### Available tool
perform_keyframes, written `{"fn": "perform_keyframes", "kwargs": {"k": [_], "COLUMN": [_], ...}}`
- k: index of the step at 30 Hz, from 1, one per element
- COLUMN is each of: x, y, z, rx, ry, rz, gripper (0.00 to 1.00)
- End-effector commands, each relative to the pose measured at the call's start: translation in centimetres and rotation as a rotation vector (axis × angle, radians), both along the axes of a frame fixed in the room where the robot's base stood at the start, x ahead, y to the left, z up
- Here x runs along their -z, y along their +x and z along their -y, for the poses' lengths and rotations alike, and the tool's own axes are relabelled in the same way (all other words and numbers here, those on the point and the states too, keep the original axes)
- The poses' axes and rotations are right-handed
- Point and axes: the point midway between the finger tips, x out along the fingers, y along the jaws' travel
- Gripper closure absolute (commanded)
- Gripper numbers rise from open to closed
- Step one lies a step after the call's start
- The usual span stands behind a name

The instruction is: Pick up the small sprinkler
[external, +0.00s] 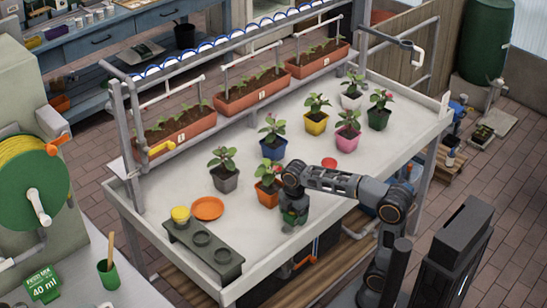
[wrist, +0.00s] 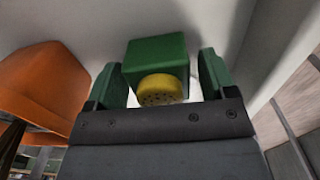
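The small sprinkler shows in the wrist view as a green block-shaped body (wrist: 157,52) with a round yellow perforated head (wrist: 160,89). It sits between the two green fingers of my gripper (wrist: 163,78). A gap shows at its right side, and its left side is close to the left finger; whether they touch I cannot tell. My gripper is open around it. In the external view my gripper (external: 293,216) points down over the near edge of the white table (external: 335,190). There I cannot tell the sprinkler from the green fingers.
An orange pot (external: 267,198) with a plant stands just left of my gripper; it also fills the left of the wrist view (wrist: 45,82). A red dish (external: 329,163) lies behind. Several potted plants stand farther back. A grey stand (external: 203,247) and orange saucer (external: 208,208) are left.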

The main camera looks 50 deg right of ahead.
Motion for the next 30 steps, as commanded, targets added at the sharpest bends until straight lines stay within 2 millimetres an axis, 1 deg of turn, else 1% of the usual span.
{"fn": "perform_keyframes", "kwargs": {"k": [1,2,15,23,26,30], "x": [0.0,0.0,0.0,-0.2,-0.8,-2.4], "y": [0.0,0.0,0.0,0.0,0.0,0.0], "z": [0.0,0.0,0.0,0.0,0.0,0.0], "rx": [0.000,0.000,0.000,0.000,0.000,0.000], "ry": [0.000,0.000,0.000,0.000,0.000,0.000], "rz": [0.000,0.000,0.000,0.000,0.001,0.001], "gripper": [0.27,0.30,0.72,0.72,0.72,0.72]}}
